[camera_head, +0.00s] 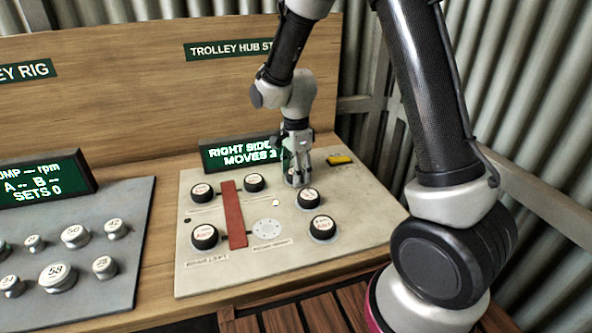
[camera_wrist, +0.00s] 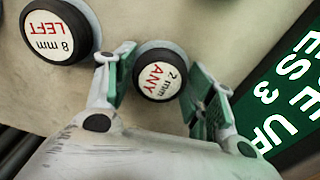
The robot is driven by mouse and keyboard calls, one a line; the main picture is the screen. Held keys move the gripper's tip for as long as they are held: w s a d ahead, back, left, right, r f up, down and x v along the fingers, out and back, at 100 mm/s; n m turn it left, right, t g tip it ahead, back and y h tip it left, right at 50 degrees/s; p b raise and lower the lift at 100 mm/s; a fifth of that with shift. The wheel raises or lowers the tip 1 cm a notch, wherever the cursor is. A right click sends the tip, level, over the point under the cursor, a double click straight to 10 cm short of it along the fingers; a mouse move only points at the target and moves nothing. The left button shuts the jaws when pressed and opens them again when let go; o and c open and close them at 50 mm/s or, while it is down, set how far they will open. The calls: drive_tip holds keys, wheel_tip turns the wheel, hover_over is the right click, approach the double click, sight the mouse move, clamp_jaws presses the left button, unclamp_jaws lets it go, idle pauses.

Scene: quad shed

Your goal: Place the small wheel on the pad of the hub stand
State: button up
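A small dark wheel (camera_wrist: 160,72) with a white face reading "2 mm ANY" sits between the fingertips of my gripper (camera_wrist: 158,78) in the wrist view, face toward the camera. A green-padded finger is close against each side; whether they press on it is unclear. In the head view my gripper (camera_head: 298,180) points down at the back right of the hub stand (camera_head: 215,272), hiding most of that wheel. A pale round disc with dots (camera_head: 269,229), which looks like the pad, lies bare right of a red bar (camera_head: 235,213).
A larger wheel (camera_wrist: 57,32) reading "8 mm LEFT" is beside my left finger in the wrist view. Several dark wheels stand on the board, one (camera_head: 308,198) close in front of my gripper. A display (camera_head: 240,153) stands behind; a yellow item (camera_head: 340,160) lies right.

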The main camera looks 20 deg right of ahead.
drive_tip(key=shift+o, duration=0.8)
wheel_tip(320, 180, up, 12)
drive_tip(key=s+d+r+n+t, duration=0.2)
drive_tip(key=s+d+r+n, duration=0.6)
drive_tip(key=s+d+r, duration=0.25)
drive_tip(key=s+d+n+t, duration=0.2)
drive_tip(key=s+d+n, duration=0.2)
drive_tip(key=s+n, duration=0.4)
drive_tip(key=s, duration=0.5)
drive_tip(key=shift+s+d, duration=0.2)
drive_tip(key=shift+s, duration=0.05)
